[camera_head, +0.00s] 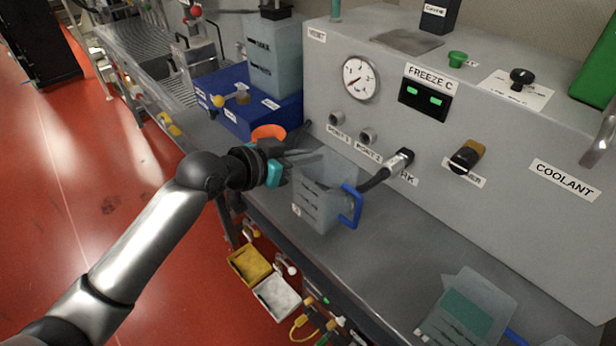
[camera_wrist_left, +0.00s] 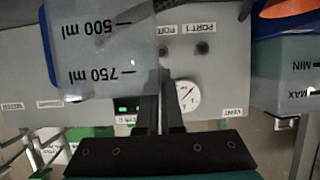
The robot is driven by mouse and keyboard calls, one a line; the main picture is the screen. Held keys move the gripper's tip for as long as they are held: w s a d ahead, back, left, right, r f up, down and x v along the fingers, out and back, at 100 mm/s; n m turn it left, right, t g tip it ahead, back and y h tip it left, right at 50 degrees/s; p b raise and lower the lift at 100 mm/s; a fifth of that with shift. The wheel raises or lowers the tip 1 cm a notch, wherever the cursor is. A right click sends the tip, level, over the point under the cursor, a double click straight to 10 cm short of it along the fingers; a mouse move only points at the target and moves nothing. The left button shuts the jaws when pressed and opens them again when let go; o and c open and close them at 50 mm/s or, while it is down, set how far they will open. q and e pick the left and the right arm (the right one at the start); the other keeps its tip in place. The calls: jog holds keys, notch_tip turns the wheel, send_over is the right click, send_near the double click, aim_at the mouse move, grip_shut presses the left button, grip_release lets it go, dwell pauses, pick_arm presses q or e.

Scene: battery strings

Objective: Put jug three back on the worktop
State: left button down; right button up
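A clear grey jug with a blue handle (camera_head: 325,195) is upright at the worktop's left part, below the ports. I cannot tell whether its base touches the worktop (camera_head: 385,255). My left gripper (camera_head: 305,156) reaches over its rim from the left. In the left wrist view the jug (camera_wrist_left: 100,45) shows 500 ml and 750 ml marks, and my nearly closed fingers (camera_wrist_left: 162,85) lie at its side wall, seemingly pinching it. A second jug with green contents (camera_head: 468,312) stands at the lower right. I cannot read a jug number. My right gripper is out of view.
The grey machine (camera_head: 520,150) with gauge, display and knobs rises behind. A dark hose (camera_head: 382,176) comes from it down close to the jug's handle. Worktop between the jugs is clear.

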aim_at(323, 170)
pick_arm(q)
jog(key=shift+f+b, duration=0.5)
jog(key=shift+f, duration=1.85)
jog(key=shift+f, duration=0.1)
jog(key=c, duration=1.1)
grip_release()
jog(key=shift+r, duration=0.2)
jog(key=p+v, duration=0.1)
jog(key=v, duration=1.1)
